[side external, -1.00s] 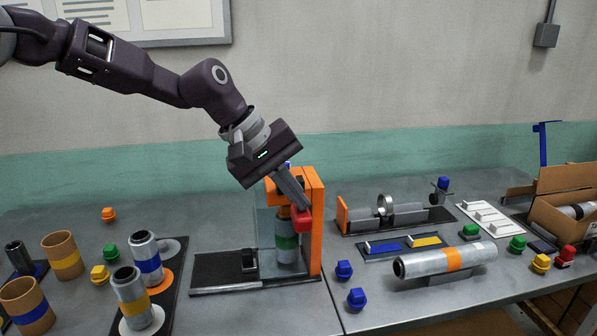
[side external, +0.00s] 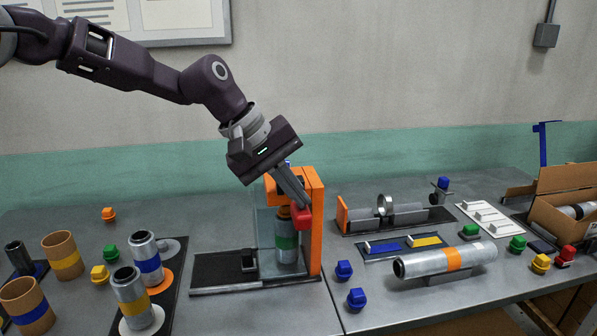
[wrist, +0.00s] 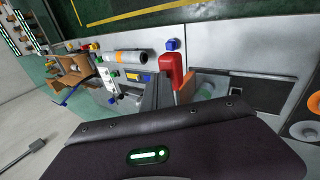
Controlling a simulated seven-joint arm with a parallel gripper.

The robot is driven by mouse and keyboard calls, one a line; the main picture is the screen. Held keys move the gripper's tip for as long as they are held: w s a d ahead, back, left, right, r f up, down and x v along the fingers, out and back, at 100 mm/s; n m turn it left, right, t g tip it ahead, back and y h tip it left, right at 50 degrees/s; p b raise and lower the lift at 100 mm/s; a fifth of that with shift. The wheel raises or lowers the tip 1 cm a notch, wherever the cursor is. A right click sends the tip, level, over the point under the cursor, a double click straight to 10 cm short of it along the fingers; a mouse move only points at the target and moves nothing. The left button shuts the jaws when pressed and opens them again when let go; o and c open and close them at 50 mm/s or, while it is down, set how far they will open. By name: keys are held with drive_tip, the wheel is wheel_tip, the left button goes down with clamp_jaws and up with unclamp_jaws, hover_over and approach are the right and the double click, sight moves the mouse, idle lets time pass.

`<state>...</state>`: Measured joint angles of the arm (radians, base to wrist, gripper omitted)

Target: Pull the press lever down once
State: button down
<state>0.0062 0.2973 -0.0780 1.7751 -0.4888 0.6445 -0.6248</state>
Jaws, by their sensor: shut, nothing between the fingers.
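The press is an orange frame (side external: 315,235) on a dark base (side external: 215,272), with a clear guard at its front. Its red lever handle (side external: 302,217) sticks out at the frame's upper part. The red handle also shows in the wrist view (wrist: 171,72), just beyond the fingers. A roll with a green band (side external: 286,243) stands upright in the press below the lever. My gripper (side external: 299,203) is shut and empty, pointing down and right, with its tips at the red handle. I cannot tell whether they touch it.
Upright rolls with blue (side external: 148,263) and yellow (side external: 133,298) bands stand left of the press. A roll with an orange band (side external: 447,260) lies at the right. Blue caps (side external: 344,270) sit close to the press base. A winder fixture (side external: 385,212) stands behind right.

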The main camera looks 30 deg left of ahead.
wheel_tip(320, 180, up, 7)
drive_tip(key=w+a, duration=0.2)
drive_tip(key=a, duration=0.1)
drive_tip(key=shift+w, duration=0.4)
idle(0.5)
drive_tip(key=r, duration=0.1)
drive_tip(key=w+a+r, duration=0.1)
drive_tip(key=r, duration=0.2)
drive_tip(key=shift+w+a+r, duration=0.1)
drive_tip(key=shift+w+a, duration=0.25)
drive_tip(key=shift+w, duration=0.05)
idle(0.6)
drive_tip(key=s+a+m+y, duration=0.2)
drive_tip(key=s+m, duration=0.2)
drive_tip(key=s, duration=1.4)
drive_tip(key=s+a+f+m+y, duration=0.1)
drive_tip(key=s+f+m, duration=0.2)
drive_tip(key=s, duration=0.6)
drive_tip(key=s+a+f+m+y, duration=0.1)
drive_tip(key=s+a+f+m, duration=0.1)
drive_tip(key=s+f, duration=0.6)
drive_tip(key=shift+s+f+m, duration=0.25)
drive_tip(key=shift+s+m, duration=0.1)
drive_tip(key=shift+m, duration=0.15)
